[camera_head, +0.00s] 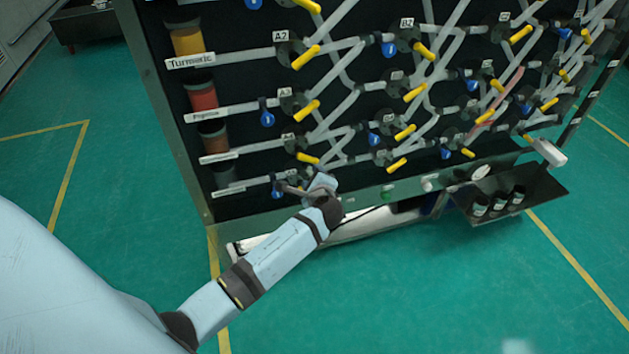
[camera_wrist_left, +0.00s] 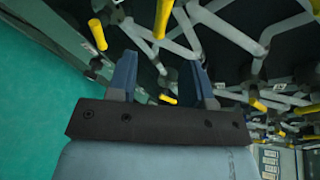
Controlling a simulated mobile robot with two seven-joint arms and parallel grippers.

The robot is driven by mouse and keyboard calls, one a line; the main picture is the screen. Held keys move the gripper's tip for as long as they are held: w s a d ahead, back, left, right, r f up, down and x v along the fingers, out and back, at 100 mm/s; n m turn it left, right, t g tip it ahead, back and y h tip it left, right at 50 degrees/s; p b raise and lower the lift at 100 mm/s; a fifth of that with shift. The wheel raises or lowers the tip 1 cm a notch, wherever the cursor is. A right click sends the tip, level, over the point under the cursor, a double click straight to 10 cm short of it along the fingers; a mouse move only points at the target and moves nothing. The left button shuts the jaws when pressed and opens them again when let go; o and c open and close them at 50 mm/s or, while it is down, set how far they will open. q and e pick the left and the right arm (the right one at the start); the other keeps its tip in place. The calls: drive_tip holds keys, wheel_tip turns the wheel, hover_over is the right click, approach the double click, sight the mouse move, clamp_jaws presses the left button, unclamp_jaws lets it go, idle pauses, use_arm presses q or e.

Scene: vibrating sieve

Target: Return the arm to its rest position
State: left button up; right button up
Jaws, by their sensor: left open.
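My left arm (camera_head: 275,250) reaches in from the lower left of the head view, across the green floor to the bottom of the pipe rack. Its hand is by the lower left pipes and valves, near the rack's bottom edge; the fingertips are hard to make out there. In the left wrist view my left gripper (camera_wrist_left: 163,70) has its two blue fingers well apart, with nothing held between them. Pipes and yellow valve handles show beyond the fingers; I cannot tell whether they touch. My right gripper is in neither view.
The dark pipe rack (camera_head: 150,110) fills the upper picture, with several yellow handles, blue tags and labelled spice containers such as Turmeric (camera_head: 187,41). A shelf (camera_head: 540,190) with small jars juts out at right. Open green floor (camera_head: 420,300) lies in front.

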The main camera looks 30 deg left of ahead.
use_arm(q)
drive_tip(key=shift+s+d+r, duration=0.15)
drive_tip(key=shift+s+d, duration=0.2)
idle(0.3)
drive_tip(key=s+d+f+n+h, duration=0.2)
drive_tip(key=s+d+f+h, duration=0.25)
drive_tip(key=s, duration=0.25)
drive_tip(key=s+d+f+n+h, duration=0.3)
drive_tip(key=s+d+f, duration=0.15)
drive_tip(key=s, duration=0.35)
drive_tip(key=s+d+n+h, duration=0.2)
drive_tip(key=s+d+n, duration=0.1)
drive_tip(key=s, duration=0.3)
drive_tip(key=s+d+r+n+h+p, duration=0.1)
drive_tip(key=s+d+n+h, duration=0.1)
drive_tip(key=s+n, duration=0.3)
drive_tip(key=s+h, duration=0.1)
drive_tip(key=s, duration=0.1)
drive_tip(key=shift+s+d+r, duration=0.2)
drive_tip(key=shift+s+d, duration=0.1)
drive_tip(key=shift+d, duration=0.1)
